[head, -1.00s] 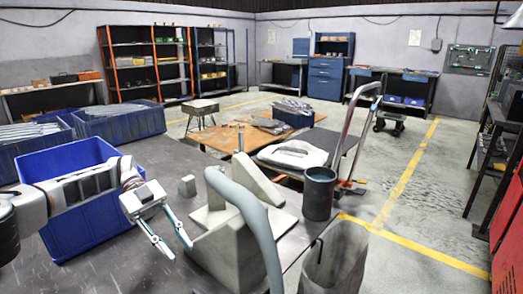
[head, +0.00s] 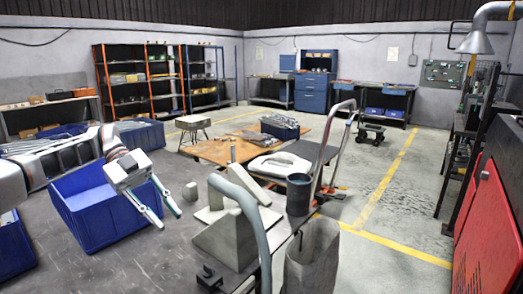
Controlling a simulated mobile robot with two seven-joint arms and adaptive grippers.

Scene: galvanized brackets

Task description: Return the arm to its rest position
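My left gripper (head: 164,209) comes in from the left, held in front of the blue bin (head: 92,222) on the dark table (head: 110,272). Its two fingers are spread apart with nothing between them. My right gripper does not show. No galvanized bracket can be made out in the gripper; grey metal pieces lie in a far blue bin (head: 279,126).
A grey machine with a wedge-shaped base (head: 228,238) and a curved pipe stands right of the gripper. More blue bins (head: 142,134) stand at the left. A red cabinet (head: 487,220) is at the right.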

